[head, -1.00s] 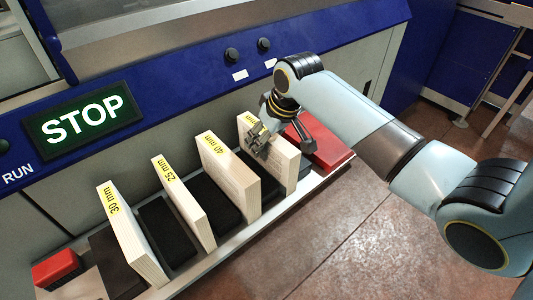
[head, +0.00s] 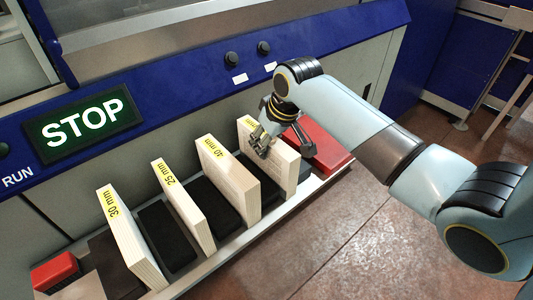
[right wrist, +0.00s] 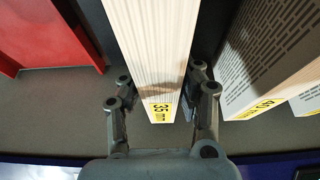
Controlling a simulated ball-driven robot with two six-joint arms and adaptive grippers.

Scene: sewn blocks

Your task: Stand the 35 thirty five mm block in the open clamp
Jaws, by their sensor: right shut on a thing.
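The 35 mm block (head: 281,160) is a pale, ribbed slab with a yellow label. It stands nearly upright at the right end of the row. My right gripper (head: 264,143) is shut on its upper part. In the right wrist view the block (right wrist: 152,45) lies between the two fingers (right wrist: 157,110), its "35 mm" label towards me. The clamp around it has a black jaw (head: 266,190) on the left and a red end piece (head: 322,150) on the right. The block's foot is hidden, so I cannot tell whether it rests on the bottom. My left gripper is not in view.
Blocks marked 30 mm (head: 134,245), 25 mm (head: 186,205) and 40 mm (head: 230,180) stand to the left between black jaws. A small red block (head: 56,271) ends the row at left. The blue machine panel (head: 190,83) with a STOP display rises behind. Floor in front is clear.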

